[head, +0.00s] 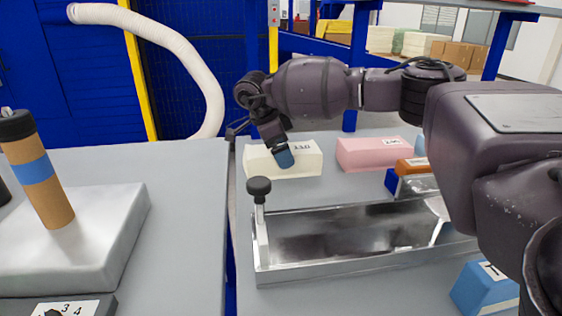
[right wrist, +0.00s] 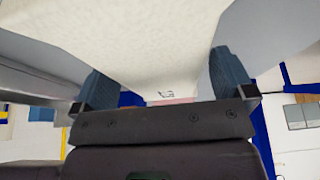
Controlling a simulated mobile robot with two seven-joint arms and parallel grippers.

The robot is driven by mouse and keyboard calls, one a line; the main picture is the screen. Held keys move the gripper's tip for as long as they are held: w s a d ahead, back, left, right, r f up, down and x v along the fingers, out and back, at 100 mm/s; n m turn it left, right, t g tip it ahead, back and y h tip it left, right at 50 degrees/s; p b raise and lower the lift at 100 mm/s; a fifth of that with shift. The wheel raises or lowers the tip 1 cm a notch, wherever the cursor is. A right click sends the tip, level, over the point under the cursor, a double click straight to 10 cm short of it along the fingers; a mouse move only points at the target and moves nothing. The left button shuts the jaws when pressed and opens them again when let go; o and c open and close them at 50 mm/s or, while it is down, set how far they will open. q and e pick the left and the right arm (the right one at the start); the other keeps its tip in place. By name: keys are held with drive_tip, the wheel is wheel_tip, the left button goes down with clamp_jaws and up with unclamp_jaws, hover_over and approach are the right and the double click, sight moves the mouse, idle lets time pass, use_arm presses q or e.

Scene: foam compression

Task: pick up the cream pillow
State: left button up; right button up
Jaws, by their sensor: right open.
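The cream pillow (head: 308,168) lies on the right-hand grey table near its back left corner, in the head view. My right gripper (head: 281,158) reaches down at it, with a blue fingertip in front of its near side. In the right wrist view the cream pillow (right wrist: 160,40) fills the top middle, between the two blue fingers of my right gripper (right wrist: 165,78). The fingers stand apart, one on each side of the pillow. I cannot tell whether either finger touches it. My left gripper is not in view.
A pink block (head: 372,153) lies right of the pillow. A metal tray with a black-knobbed lever (head: 258,188) stands in front. Orange and blue blocks (head: 410,166) sit further right, and a blue block (head: 484,290) lies at the front right. A gap separates the left table (head: 180,200).

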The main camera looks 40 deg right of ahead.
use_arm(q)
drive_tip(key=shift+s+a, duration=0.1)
use_arm(e)
drive_tip(key=shift+r, duration=0.15)
drive_tip(key=c, duration=0.6)
drive_tip(key=shift+o, duration=0.2)
drive_tip(key=shift+r, duration=0.1)
use_arm(q)
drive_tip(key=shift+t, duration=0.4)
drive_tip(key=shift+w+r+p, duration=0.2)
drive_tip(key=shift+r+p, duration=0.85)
drive_tip(key=shift+p, duration=0.15)
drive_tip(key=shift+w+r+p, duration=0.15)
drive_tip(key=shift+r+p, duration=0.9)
drive_tip(key=shift+p, duration=0.15)
use_arm(e)
wheel_tip(320, 180, up, 20)
